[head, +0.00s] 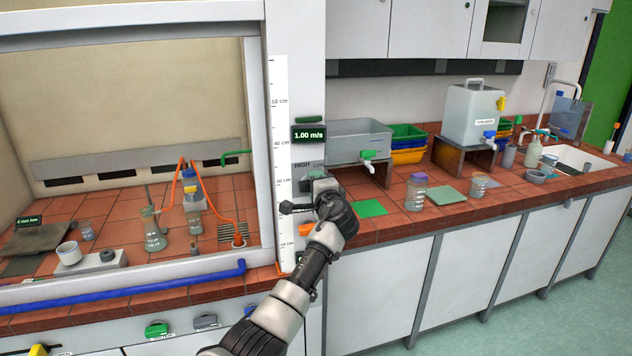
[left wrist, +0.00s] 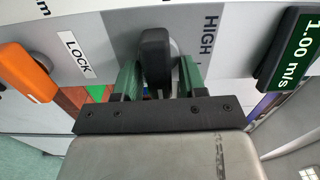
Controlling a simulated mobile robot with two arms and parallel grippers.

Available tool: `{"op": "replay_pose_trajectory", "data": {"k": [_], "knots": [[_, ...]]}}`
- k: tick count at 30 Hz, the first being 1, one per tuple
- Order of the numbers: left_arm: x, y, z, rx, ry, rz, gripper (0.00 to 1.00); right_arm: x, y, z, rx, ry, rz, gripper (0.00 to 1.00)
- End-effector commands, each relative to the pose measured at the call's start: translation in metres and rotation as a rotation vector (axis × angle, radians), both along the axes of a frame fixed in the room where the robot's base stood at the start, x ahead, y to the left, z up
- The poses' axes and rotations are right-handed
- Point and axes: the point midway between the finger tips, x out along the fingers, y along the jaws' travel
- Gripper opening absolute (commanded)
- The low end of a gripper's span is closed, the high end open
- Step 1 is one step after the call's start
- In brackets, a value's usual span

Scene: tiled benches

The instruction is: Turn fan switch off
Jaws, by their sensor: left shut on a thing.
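The fan switch is a black knob (left wrist: 155,50) on the grey fume hood panel, beside the label HIGH, in the left wrist view. My left gripper (left wrist: 158,78) is shut on this knob, with one green finger on each side of it. In the head view my left gripper (head: 314,184) is at the hood's right post, below the green 1.00 m/s display (head: 308,134), and its wrist and fingers mostly hide the knob. The display also shows at the right of the left wrist view (left wrist: 298,45). My right gripper is not in view.
An orange handle (left wrist: 28,72) sits beside the LOCK label on the panel. The hood (head: 130,165) holds glassware and orange tubing behind its glass. A green mat (head: 370,208) and a beaker (head: 416,192) are on the bench to the right.

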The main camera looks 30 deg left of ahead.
Motion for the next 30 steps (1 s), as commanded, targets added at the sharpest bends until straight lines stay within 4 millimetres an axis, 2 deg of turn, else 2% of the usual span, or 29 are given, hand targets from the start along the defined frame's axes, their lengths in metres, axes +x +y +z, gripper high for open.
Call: {"op": "replay_pose_trajectory", "data": {"k": [19,20,21,30], "knots": [[0.0004,-0.0008,-0.0003,0.033,0.035,-0.003,0.18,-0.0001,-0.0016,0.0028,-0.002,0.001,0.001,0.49],[0.0004,-0.0008,-0.0003,0.033,0.035,-0.003,0.46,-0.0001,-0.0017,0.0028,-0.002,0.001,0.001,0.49],[0.0003,-0.0007,-0.0003,0.033,0.035,-0.002,0.49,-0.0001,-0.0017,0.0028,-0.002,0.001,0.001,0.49],[-0.0010,-0.0022,-0.0011,0.031,0.034,-0.002,0.49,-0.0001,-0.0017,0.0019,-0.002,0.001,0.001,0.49]]}}
